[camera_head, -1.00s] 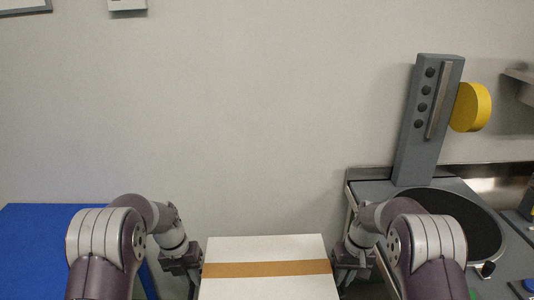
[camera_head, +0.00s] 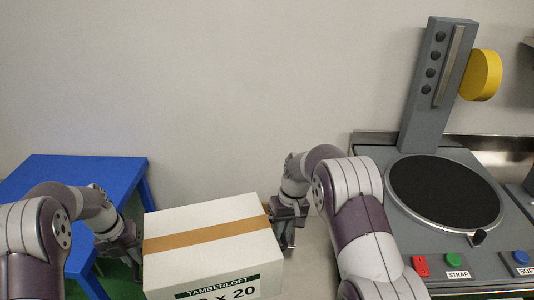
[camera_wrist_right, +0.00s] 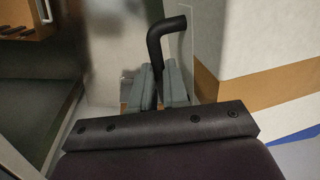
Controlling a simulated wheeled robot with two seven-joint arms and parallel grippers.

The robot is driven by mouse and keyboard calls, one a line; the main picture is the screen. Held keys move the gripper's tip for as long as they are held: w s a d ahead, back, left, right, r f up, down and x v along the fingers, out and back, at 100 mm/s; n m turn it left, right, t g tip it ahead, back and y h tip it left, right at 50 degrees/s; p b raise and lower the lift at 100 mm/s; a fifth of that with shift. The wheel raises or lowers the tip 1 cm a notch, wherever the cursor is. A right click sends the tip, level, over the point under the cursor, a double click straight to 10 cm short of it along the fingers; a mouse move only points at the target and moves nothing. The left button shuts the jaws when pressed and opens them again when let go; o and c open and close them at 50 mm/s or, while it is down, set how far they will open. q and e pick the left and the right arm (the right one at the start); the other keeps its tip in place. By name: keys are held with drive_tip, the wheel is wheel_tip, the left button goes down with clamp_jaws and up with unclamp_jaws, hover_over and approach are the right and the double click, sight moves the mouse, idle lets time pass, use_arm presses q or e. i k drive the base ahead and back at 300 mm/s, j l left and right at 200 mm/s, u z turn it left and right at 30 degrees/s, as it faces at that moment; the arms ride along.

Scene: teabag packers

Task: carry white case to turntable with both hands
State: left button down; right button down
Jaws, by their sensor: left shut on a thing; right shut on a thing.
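The white case (camera_head: 205,218), with a brown tape band and a "TAMBERLOFT" label, is held between my two arms at the bottom middle of the head view. My left gripper (camera_head: 132,258) is at its left side, fingertips mostly hidden. My right gripper (camera_head: 288,228) is at its right side. In the right wrist view, the right fingers (camera_wrist_right: 161,88) are shut around a black bent handle (camera_wrist_right: 166,38) beside the case wall (camera_wrist_right: 265,40). The turntable (camera_head: 443,190), a black round disc on a grey machine, is to the right of the case and empty.
A grey post (camera_head: 433,85) with a yellow round part (camera_head: 482,75) stands behind the turntable. Buttons (camera_head: 453,260) line the machine's front. A blue table (camera_head: 85,175) stands at the left. My right arm lies between case and machine.

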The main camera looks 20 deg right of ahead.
sight(443, 186)
drive_tip(key=k+l+u, duration=0.15)
drive_tip(key=u, duration=0.2)
drive_tip(key=k+l+u, duration=0.1)
drive_tip(key=k+u, duration=0.45)
drive_tip(key=u, duration=0.2)
drive_tip(key=k+l+u, duration=0.15)
drive_tip(key=k, duration=0.8)
drive_tip(key=k+z, duration=0.1)
drive_tip(key=z, duration=0.35)
drive_tip(key=k+l+z, duration=0.1)
drive_tip(key=z, duration=0.4)
drive_tip(key=l+z, duration=0.1)
drive_tip(key=z, duration=0.35)
drive_tip(key=k+l+z, duration=0.1)
drive_tip(key=z, duration=0.4)
